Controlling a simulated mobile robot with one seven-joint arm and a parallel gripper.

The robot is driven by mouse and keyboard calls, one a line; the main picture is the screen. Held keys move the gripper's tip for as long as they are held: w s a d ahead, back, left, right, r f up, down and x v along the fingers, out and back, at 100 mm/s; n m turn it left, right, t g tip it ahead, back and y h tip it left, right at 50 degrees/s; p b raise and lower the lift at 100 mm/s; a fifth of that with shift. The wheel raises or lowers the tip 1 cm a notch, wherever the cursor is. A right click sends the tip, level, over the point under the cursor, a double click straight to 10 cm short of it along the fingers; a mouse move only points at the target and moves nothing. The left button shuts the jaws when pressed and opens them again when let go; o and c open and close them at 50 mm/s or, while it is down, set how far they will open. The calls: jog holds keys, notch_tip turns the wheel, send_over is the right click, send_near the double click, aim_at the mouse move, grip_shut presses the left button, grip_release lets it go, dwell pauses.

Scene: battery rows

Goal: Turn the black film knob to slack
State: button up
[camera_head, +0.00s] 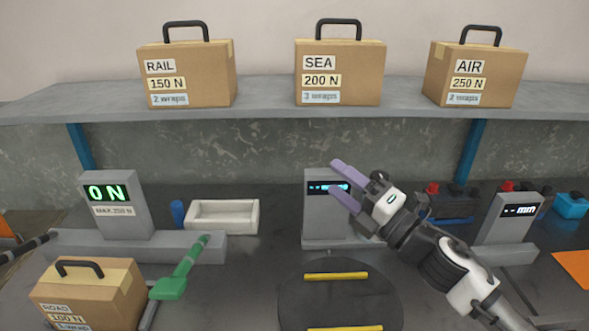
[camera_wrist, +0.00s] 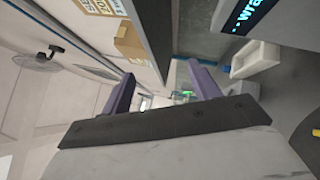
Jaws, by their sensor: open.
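I cannot make out the black film knob in either view; it may be hidden behind my arm. A grey box (camera_head: 318,220) with a lit blue display stands at the middle of the bench, and my gripper covers part of its right side. My gripper (camera_head: 333,177) has two purple fingers, spread apart and empty, in front of the box's display and pointing up and left. In the wrist view, the gripper (camera_wrist: 160,68) shows nothing held between the fingers. Part of the display, with "wra" readable, shows at the top right of the wrist view (camera_wrist: 251,14).
A dark round plate (camera_head: 340,292) with yellow strips lies in front. A "0 N" gauge (camera_head: 115,215), white tray (camera_head: 222,216), green paddle (camera_head: 172,287) and ROAD carton (camera_head: 95,290) are at left. A grey "mm" display (camera_head: 510,215) is at right. Three cartons stand on the shelf (camera_head: 265,97).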

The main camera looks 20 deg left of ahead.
jog(key=s+a+r+m+g+y+p, duration=0.1)
jog(key=s+a+r+m+g+y, duration=0.2)
jog(key=s+m, duration=0.5)
jog(key=shift+s+a+r+g, duration=0.8)
jog(key=shift+a+r, duration=0.3)
jog(key=shift+r, duration=0.75)
